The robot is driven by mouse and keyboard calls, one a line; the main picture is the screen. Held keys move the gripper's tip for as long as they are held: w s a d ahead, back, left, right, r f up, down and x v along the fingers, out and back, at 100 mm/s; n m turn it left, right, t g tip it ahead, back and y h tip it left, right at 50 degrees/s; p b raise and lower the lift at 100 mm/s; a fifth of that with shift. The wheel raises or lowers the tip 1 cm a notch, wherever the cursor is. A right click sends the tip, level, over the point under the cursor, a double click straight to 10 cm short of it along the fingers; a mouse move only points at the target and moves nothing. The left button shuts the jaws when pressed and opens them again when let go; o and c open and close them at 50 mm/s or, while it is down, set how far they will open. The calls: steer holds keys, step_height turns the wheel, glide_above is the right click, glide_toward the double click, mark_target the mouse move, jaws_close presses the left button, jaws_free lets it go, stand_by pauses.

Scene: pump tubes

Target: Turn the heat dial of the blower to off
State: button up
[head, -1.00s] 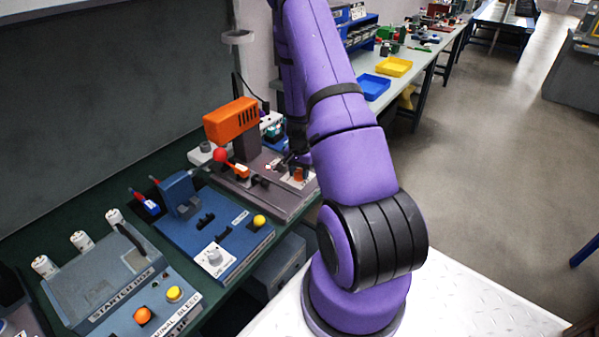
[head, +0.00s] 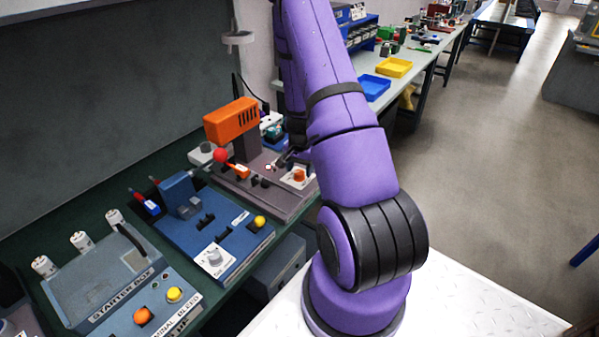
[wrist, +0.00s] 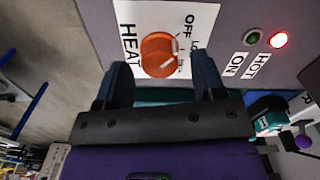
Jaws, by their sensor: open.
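The blower (head: 231,121) is an orange housing on a grey stand and base. Its orange heat dial (head: 298,175) sits on a white plate on the base. In the wrist view the dial (wrist: 156,56) is beside the word HEAT, with OFF and LO printed around it. A pale mark shows on the dial's right side, towards LO and a partly hidden label, not at OFF. My gripper (wrist: 164,72) is open, with one dark finger on each side of the dial in the picture. I cannot tell whether either finger touches it.
A lit red lamp (wrist: 279,40) by HOT and a dark green lamp (wrist: 252,39) by ON are on the blower panel. A red ball knob (head: 221,155) stands left of the dial. A blue fixture (head: 215,235) is nearer on the bench.

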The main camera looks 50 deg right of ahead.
mark_target(299, 171)
step_height(299, 171, up, 9)
stand_by(0.3)
steer(key=shift+r, duration=0.1)
stand_by(0.4)
steer(key=s+a+r+n+t, duration=0.15)
steer(key=a+r+n, duration=0.25)
steer(key=a+r, duration=0.65)
steer(key=a+r+n+t, duration=0.25)
steer(key=a+r, duration=0.55)
steer(key=r, duration=0.6)
steer(key=s+a+r+n, duration=0.4)
steer(key=s+a+r, duration=0.1)
steer(key=s, duration=0.3)
steer(key=s+a+r+n+t, duration=0.1)
steer(key=s+a+r+n, duration=0.3)
steer(key=s+a, duration=0.3)
steer(key=shift+s+a+r, duration=0.25)
steer(key=shift+s+r, duration=0.45)
steer(key=shift+s, duration=0.45)
